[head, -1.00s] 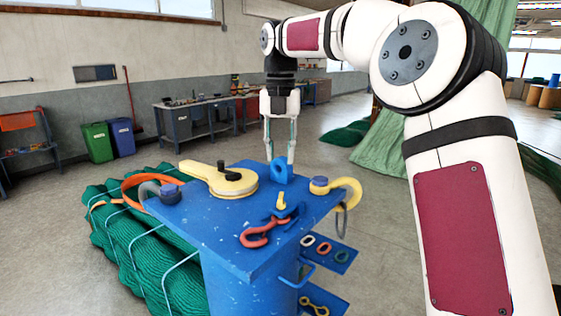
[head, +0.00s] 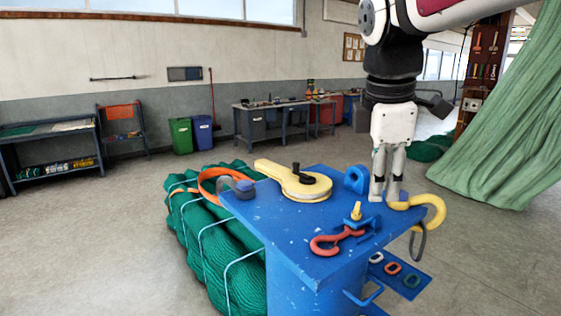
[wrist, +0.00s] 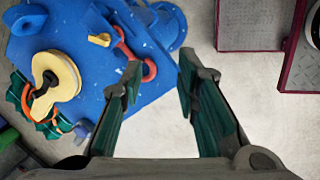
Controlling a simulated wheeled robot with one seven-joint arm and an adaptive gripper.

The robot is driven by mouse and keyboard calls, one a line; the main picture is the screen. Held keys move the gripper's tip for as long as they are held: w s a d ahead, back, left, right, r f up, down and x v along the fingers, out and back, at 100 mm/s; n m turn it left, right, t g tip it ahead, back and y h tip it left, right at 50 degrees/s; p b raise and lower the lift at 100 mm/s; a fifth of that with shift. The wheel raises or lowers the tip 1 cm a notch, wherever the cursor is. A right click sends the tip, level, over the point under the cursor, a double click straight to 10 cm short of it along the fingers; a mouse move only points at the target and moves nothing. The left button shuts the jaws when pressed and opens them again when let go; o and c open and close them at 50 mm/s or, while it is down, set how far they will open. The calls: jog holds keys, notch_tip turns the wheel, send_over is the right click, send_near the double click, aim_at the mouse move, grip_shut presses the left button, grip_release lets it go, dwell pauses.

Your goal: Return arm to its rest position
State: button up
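My gripper (head: 386,198) hangs fingers-down at the right side of the blue table (head: 290,245) in the head view, by the yellow hook (head: 432,205). The head view does not show whether it touches the hook. Nothing is held. The upper part of my arm runs out of the head view at the top right.
The tabletop bears a cream round-ended piece (head: 295,184), a blue eye (head: 356,180), a red hook (head: 335,241) and a small yellow peg (head: 356,211). Green netting (head: 212,238) lies at left; a green net (head: 510,140) hangs at right.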

jog(key=s+d+f+m+t, duration=0.1)
jog(key=s+f+m, duration=0.3)
jog(key=s+m, duration=0.4)
jog(key=s+d+f+m+t+y+b, duration=0.1)
jog(key=s+f+m+t, duration=0.1)
jog(key=s+f+m, duration=0.3)
jog(key=s+m, duration=0.3)
jog(key=shift+d+f+m, duration=0.25)
jog(key=shift+m, duration=0.15)
